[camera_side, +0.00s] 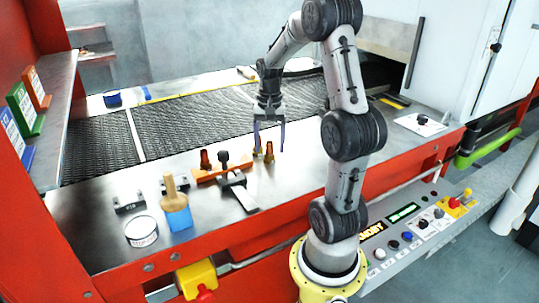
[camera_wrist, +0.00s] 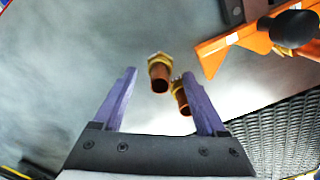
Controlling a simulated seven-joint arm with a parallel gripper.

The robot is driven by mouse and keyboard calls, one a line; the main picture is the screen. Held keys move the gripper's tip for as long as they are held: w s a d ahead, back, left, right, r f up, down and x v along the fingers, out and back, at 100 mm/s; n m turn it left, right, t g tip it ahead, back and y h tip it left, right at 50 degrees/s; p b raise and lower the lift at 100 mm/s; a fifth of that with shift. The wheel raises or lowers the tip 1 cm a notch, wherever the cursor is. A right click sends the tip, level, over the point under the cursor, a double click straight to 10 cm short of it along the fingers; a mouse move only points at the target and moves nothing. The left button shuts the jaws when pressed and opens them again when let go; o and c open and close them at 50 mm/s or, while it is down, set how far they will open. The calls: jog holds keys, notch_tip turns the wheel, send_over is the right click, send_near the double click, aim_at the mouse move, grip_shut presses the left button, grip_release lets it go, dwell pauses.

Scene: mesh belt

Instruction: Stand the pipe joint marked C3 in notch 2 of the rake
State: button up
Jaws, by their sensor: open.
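Two copper pipe joints with brass collars stand close together on the steel table: a nearer one (camera_side: 269,154) (camera_wrist: 158,75) and another (camera_side: 257,152) (camera_wrist: 181,97). No C3 mark is readable on either. My gripper (camera_side: 269,149) (camera_wrist: 158,73) is open and empty above them. In the wrist view one joint shows between the fingertips; the right finger partly overlaps the other. The orange rake (camera_side: 207,175) (camera_wrist: 229,42) lies to the left in the side view. A third joint (camera_side: 205,160) stands at the rake; its notch cannot be told.
A clamp with a black knob (camera_side: 223,157) (camera_wrist: 294,27) stands by the rake. Left of it are a blue block with a wooden handle (camera_side: 178,218), a round tin (camera_side: 141,232) and a dark block (camera_side: 129,203). The mesh belt (camera_side: 190,125) (camera_wrist: 280,135) runs behind.

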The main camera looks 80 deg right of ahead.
jog(key=shift+f, duration=0.6)
grip_shut()
